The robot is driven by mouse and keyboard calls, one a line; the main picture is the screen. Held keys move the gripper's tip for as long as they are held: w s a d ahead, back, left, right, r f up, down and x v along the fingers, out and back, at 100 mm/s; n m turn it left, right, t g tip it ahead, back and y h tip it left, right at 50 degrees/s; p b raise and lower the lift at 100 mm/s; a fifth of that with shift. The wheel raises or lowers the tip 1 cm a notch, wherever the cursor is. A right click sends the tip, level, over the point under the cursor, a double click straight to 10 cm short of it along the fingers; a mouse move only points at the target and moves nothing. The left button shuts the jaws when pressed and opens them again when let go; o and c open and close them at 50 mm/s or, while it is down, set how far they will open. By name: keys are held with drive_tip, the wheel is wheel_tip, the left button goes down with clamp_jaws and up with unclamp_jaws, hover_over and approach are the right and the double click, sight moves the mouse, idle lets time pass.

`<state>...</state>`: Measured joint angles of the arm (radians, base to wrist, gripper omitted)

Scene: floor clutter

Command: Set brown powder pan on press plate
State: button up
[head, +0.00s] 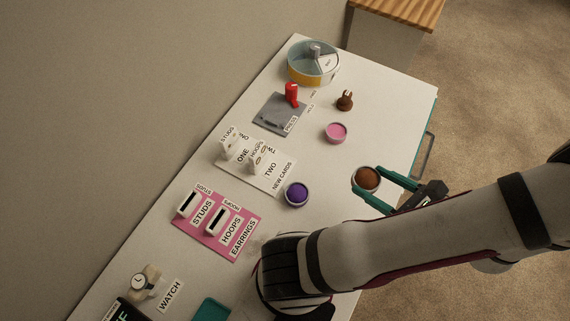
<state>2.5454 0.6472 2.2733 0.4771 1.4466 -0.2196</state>
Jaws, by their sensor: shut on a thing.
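The brown powder pan (368,177) is a small round pan with a light rim and brown fill. It is at the right edge of the white table in the head view. My gripper (368,186) has green fingers shut around the pan, one finger on each side. I cannot tell whether the pan is lifted off the table. The press plate (268,121) is a grey square with a red upright part (292,94) and a "PRESS" label, up and left of my gripper.
A purple pan (297,194) sits to the left. A round divided container (314,63) is at the far end. A pink earrings board (217,224) and white cards board (254,162) lie left.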

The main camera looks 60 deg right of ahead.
hover_over(327, 174)
drive_tip(key=f, duration=0.6)
drive_tip(key=shift+s+a+f, duration=0.15)
drive_tip(key=shift+s+f, duration=0.1)
drive_tip(key=shift+f, duration=0.05)
drive_tip(key=f, duration=0.4)
drive_tip(key=shift+w+f, duration=0.2)
drive_tip(key=shift+w, duration=0.05)
drive_tip(key=o, duration=1.3)
drive_tip(key=shift+d, duration=0.2)
drive_tip(key=v, duration=1.2)
drive_tip(key=shift+s, duration=0.1)
drive_tip(key=w+a+r+n+g+y, duration=0.2)
drive_tip(key=w+a+r+n+y, duration=0.25)
drive_tip(key=w+n, duration=0.4)
drive_tip(key=w+a+r+n+g+y, duration=0.3)
drive_tip(key=w+r+n+y, duration=0.3)
drive_tip(key=w, duration=0.4)
drive_tip(key=a+r+n+g+h, duration=0.2)
drive_tip(key=a+n+g, duration=0.1)
drive_tip(key=a+n, duration=0.7)
drive_tip(key=a+r+n+g+h, duration=0.2)
drive_tip(key=a+r+n+g, duration=0.1)
drive_tip(key=a+n, duration=0.7)
drive_tip(key=shift+s+r+g, duration=0.3)
drive_tip(key=shift+s, duration=0.05)
